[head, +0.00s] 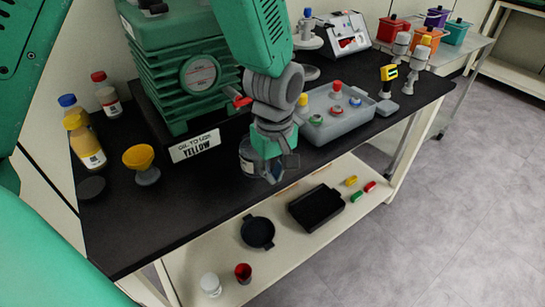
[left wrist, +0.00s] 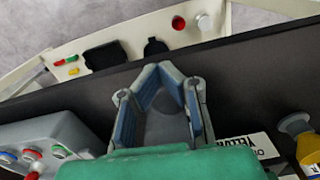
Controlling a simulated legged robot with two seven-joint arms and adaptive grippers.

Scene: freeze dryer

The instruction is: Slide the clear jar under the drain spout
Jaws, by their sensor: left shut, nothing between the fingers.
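The clear jar (head: 247,158) stands on the black bench top near its front edge, in front of the green pump (head: 185,75). It is mostly hidden behind my left gripper (head: 272,175), which is low over the bench and beside the jar in the picture. I cannot tell whether they touch. In the left wrist view the two fingers of this gripper (left wrist: 160,75) meet at the tips, with nothing held. A red handle (head: 240,100) shows at the pump's right side, but the drain spout itself is hidden behind my arm. My right gripper is not in view.
A grey tray (head: 345,128) with small coloured-top items is to the right. Bottles (head: 84,140) stand far left. The lower shelf (head: 225,240) holds a black box.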

